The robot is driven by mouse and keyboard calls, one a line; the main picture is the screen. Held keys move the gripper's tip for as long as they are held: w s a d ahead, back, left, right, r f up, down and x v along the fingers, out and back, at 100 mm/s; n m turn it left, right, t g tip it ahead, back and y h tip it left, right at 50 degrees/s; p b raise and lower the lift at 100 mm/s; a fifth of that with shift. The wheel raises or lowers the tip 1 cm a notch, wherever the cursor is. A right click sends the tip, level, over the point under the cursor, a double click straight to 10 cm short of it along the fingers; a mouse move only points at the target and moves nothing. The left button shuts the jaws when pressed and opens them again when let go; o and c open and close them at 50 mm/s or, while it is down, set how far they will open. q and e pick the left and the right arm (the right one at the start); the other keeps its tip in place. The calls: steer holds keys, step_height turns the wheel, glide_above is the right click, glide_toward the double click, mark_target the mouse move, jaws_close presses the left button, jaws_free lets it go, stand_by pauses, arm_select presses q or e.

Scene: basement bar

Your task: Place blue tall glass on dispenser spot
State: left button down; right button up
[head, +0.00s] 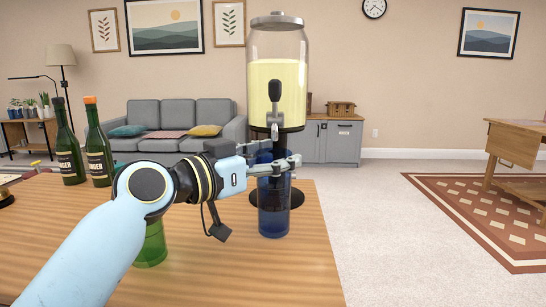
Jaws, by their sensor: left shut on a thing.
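The blue tall glass (273,218) is upright in front of the drink dispenser's dark base. My left gripper (277,167) is shut on its upper part, and its fingers hide some of the glass. The drink dispenser (278,75) holds pale yellow liquid, with its tap (274,105) just above the glass. The round black base (293,197) shows behind and to both sides of the glass. I cannot tell whether the glass touches the wooden bar top or is a little above it. My right gripper is not in view.
A green glass (151,245) stands on the wooden bar top (225,270), partly behind my left arm. Two dark green bottles (68,150) (98,150) stand at the back left. The right front of the bar top is clear up to its edge.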

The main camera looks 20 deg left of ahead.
arm_select(q)
steer(key=shift+w, duration=0.1)
steer(key=c, duration=0.8)
jaws_free()
steer(key=shift+f, duration=0.1)
steer(key=shift+c, duration=0.2)
steer(key=o, duration=0.4)
steer(key=v, duration=1.2)
steer(key=shift+r+p, duration=0.25)
steer(key=shift+p, duration=0.15)
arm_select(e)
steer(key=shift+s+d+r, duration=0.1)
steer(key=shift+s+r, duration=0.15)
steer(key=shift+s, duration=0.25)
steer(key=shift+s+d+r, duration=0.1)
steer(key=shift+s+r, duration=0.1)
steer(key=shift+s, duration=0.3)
arm_select(q)
steer(key=shift+f, duration=0.1)
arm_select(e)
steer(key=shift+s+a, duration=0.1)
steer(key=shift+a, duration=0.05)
